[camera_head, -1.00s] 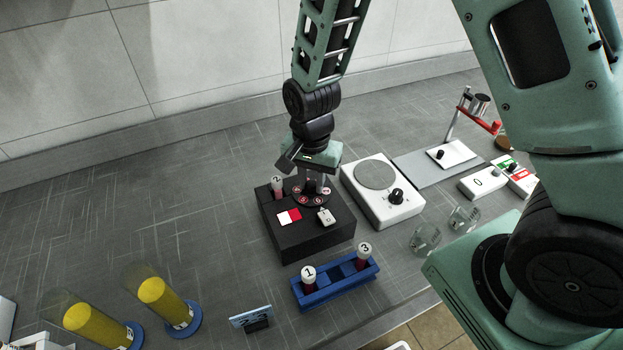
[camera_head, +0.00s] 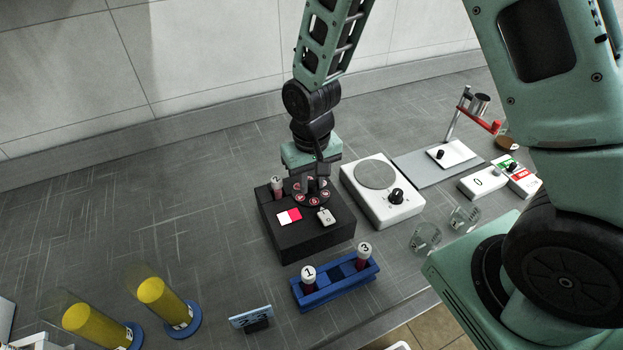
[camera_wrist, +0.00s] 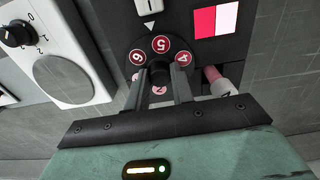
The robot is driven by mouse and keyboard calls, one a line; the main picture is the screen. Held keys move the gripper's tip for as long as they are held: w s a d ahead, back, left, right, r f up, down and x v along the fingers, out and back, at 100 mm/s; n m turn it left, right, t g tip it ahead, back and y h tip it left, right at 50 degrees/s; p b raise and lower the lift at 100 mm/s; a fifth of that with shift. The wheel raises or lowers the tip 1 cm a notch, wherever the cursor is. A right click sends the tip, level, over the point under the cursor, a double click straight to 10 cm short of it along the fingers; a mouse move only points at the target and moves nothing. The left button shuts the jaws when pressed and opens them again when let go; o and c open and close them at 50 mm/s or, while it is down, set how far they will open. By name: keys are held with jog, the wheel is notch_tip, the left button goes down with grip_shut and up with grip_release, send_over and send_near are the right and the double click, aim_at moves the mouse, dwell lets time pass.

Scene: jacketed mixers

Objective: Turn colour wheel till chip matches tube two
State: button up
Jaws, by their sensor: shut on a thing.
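The colour wheel (camera_wrist: 161,45) is a dark disc with numbered red spots on top of a black box (camera_head: 310,238). In the wrist view, spot 5 lies nearest the white pointer mark (camera_wrist: 149,25), with 6 and 4 on either side. My gripper (camera_wrist: 158,78) points down and is shut on the wheel's central knob (camera_wrist: 158,71). Two colour patches sit side by side in the box top: a crimson-pink one (camera_wrist: 204,22) and a very pale pink one (camera_wrist: 227,17). Tube two (camera_head: 277,186), white-capped with pinkish contents, stands in the box's back left corner; it also shows in the wrist view (camera_wrist: 216,82).
A blue rack (camera_head: 336,283) holds tubes 1 (camera_head: 309,279) and 3 (camera_head: 364,254) in front. A white stirrer (camera_head: 382,193) stands close right of the box. Yellow cylinders (camera_head: 165,302) stand front left.

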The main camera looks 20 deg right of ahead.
aim_at(312, 183)
jog(key=shift+n, duration=1.2)
jog(key=o, duration=1)
jog(key=shift+r, duration=0.15)
notch_tip(312, 183, up, 17)
jog(key=shift+r+b, duration=0.1)
jog(key=shift+b, duration=0.7)
